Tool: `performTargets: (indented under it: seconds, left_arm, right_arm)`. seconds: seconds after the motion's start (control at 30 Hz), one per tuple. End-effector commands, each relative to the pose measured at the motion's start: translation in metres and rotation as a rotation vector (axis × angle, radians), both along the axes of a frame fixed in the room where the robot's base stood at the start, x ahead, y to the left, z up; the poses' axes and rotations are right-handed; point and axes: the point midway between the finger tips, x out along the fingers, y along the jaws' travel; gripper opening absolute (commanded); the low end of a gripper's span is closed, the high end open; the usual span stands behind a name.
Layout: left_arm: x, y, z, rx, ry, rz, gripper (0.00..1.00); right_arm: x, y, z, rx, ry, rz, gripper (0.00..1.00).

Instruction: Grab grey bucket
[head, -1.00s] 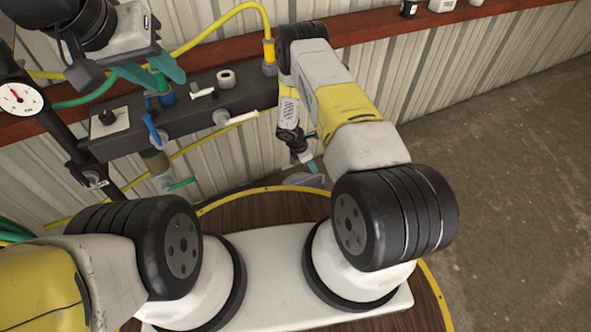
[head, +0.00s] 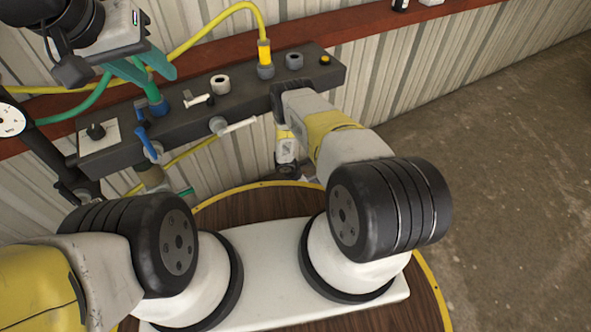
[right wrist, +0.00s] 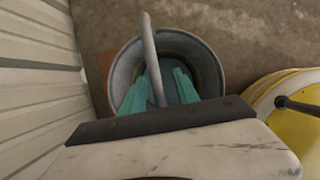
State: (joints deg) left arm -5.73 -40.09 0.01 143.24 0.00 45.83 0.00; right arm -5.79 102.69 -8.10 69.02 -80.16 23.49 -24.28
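In the head view the right fingers are hidden behind my right arm. My left gripper (head: 143,76) is open and empty at the upper left of the head view, in front of the pipe panel.
A dark panel (head: 185,118) with valves and hoses is fixed along the corrugated wall (head: 390,85), close to my right arm. A pressure gauge (head: 10,120) is at the left edge. Open concrete floor (head: 510,200) lies to the right.

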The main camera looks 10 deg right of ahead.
Motion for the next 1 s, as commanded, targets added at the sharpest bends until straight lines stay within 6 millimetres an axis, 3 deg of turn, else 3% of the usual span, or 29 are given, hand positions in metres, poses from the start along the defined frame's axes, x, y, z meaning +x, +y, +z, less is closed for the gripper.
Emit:
performTargets:
  seconds: [0.97,1.0]
  left_arm:
    - [-0.0001,0.0000,0.0001,0.000,0.000,0.000,0.36]
    - [-0.0001,0.0000,0.0001,0.000,0.000,0.000,0.36]
  right_arm:
    - [0.0003,0.0000,-0.0050,0.000,-0.001,0.000,0.37]
    - [0.0004,-0.0001,-0.0050,0.000,-0.001,0.000,0.33]
